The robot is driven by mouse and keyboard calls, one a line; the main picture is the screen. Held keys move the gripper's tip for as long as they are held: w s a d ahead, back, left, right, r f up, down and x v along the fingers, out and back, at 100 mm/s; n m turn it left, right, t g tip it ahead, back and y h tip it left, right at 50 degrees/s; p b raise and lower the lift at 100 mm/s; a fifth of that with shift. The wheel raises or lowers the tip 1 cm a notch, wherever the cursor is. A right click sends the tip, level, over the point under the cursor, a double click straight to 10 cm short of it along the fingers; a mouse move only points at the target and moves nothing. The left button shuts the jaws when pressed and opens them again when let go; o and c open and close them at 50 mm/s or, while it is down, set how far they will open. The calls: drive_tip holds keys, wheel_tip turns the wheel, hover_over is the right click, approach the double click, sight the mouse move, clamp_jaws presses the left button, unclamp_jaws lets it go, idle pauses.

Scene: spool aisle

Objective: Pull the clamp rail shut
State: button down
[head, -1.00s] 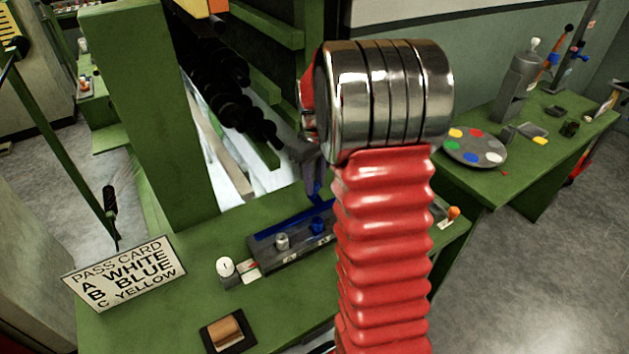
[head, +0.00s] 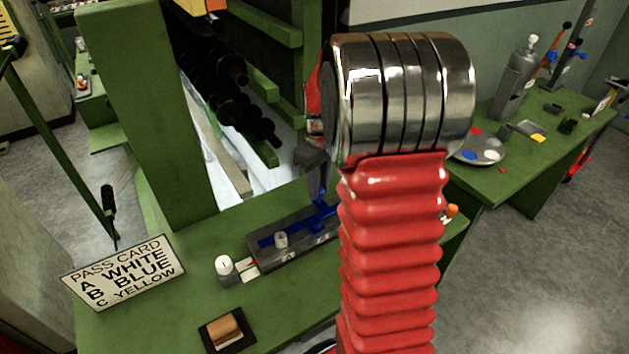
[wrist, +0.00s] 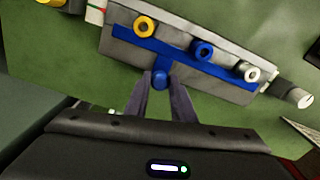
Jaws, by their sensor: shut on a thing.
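The clamp rail is a long blue bar (wrist: 180,57) on a grey block (wrist: 118,48). In the wrist view it runs along a yellow ring-topped piece (wrist: 144,27), a blue one (wrist: 202,50) and a white one (wrist: 250,73), close beside or touching them. My gripper (wrist: 160,88) is shut on this knob. In the head view, my gripper (head: 316,172) is at the far side of the block (head: 285,254), and the rail (head: 265,241) is partly hidden behind my arm.
A white-topped knob (head: 224,266) stands at the block's left end. A pass card (head: 125,272) and a brown block on a dark pad (head: 225,330) are on the green bench (head: 160,325). A green post (head: 160,110) rises at the left. Another bench with a palette (head: 482,150) stands at right.

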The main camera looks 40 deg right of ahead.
drive_tip(key=shift+s, duration=0.2)
drive_tip(key=c, duration=1.5)
unclamp_jaws()
drive_tip(key=shift+r, duration=0.1)
wheel_tip(320, 180, up, 14)
drive_tip(key=shift+f, duration=0.25)
drive_tip(key=shift+d, duration=0.1)
